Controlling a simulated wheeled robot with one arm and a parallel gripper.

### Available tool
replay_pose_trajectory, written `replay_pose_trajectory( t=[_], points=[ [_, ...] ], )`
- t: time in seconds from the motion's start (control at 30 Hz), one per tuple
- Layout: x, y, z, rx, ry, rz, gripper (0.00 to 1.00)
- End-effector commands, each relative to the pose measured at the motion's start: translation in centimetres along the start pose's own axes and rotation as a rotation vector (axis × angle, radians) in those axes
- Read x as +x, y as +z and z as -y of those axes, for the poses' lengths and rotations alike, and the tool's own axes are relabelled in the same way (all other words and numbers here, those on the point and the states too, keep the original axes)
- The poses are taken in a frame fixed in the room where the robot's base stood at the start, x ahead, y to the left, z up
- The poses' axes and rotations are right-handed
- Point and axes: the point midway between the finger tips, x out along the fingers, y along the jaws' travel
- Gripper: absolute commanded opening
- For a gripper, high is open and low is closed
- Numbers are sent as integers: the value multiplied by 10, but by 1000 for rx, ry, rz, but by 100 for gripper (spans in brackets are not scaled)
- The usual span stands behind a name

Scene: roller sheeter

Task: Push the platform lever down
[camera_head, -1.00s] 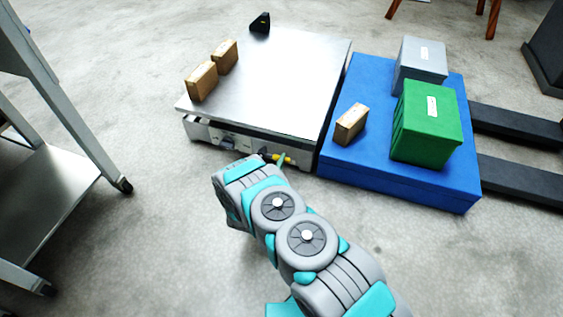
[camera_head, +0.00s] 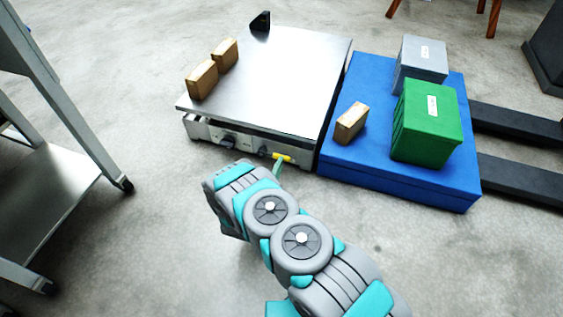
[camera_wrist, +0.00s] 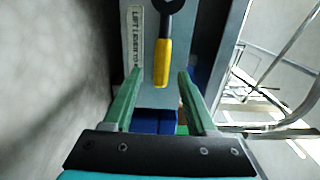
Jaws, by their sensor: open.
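The lever has a yellow handle (camera_wrist: 161,62) on a dark pivot, beside a label reading "LIFT LEVER". In the head view the yellow handle (camera_head: 283,157) sticks out at the front right of the steel-topped platform (camera_head: 290,85). My gripper (camera_wrist: 160,76) is open, with a green finger on each side of the handle's lower end. I see gaps between the handle and both fingers; depth is hard to judge. In the head view my wrist hides most of the gripper, and only a green finger shows just below the handle.
Two brown boxes (camera_head: 202,80) stand on the platform's left side. A blue block (camera_head: 400,180) to the right carries a green bin (camera_head: 428,125), a grey bin (camera_head: 421,62) and a small brown box (camera_head: 351,123). A metal rack (camera_head: 60,185) stands at left. Floor between is clear.

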Motion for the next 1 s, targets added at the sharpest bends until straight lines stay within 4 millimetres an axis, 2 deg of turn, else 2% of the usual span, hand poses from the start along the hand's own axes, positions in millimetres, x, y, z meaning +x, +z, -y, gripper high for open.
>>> replay_pose_trajectory(
  t=[0.1,0.33,1.0],
  points=[
    [-21,1,0,-2,1,4,57],
    [-43,0,0,-3,1,1,57],
    [-44,1,2,-2,12,-2,57]
  ],
)
